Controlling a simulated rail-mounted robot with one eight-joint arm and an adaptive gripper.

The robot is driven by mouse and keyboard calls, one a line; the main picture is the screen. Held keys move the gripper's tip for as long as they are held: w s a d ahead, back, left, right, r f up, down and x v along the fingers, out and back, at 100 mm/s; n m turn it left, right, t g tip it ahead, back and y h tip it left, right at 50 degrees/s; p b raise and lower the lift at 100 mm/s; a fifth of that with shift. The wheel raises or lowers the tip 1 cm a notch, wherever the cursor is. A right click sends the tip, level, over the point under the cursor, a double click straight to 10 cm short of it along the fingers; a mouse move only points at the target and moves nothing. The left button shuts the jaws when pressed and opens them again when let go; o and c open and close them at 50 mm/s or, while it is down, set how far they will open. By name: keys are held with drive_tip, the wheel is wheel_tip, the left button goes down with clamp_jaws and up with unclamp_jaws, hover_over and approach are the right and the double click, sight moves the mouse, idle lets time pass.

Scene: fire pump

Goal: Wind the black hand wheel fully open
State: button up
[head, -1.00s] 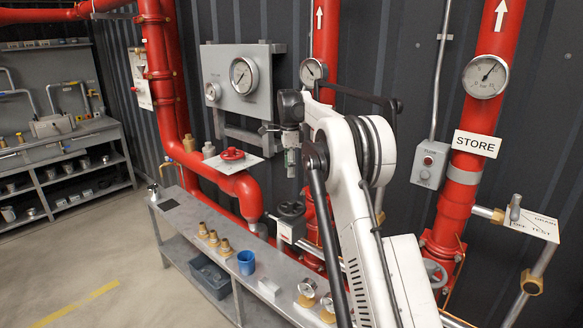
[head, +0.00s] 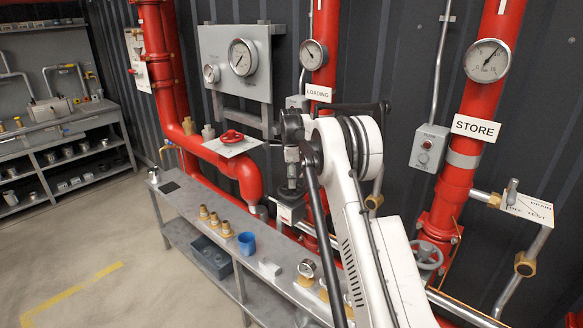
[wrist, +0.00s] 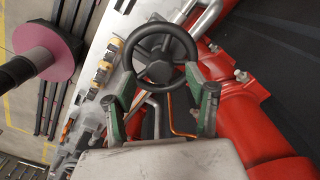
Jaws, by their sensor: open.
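The black hand wheel (wrist: 137,55) shows as a spoked ring in the wrist view, just beyond my fingertips. In the head view, the wheel (head: 290,194) sits on a small grey box by the red pipes, partly hidden by my arm. My gripper (wrist: 162,94) is open, its two green-sided fingers apart on the left and right below the wheel's near rim. Nothing is held between them. In the head view, my gripper (head: 292,160) hangs pointing down just above the wheel. I cannot tell whether a finger touches the rim.
A red hand wheel (head: 231,136) stands left of the black one. A grey hand wheel (head: 427,256) is on the right. The bench below holds brass fittings (head: 214,220) and a blue cup (head: 246,243). Red pipes, including the STORE pipe (head: 462,142), stand close behind and right.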

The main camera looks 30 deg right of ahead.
drive_tip(key=shift+f, duration=1.45)
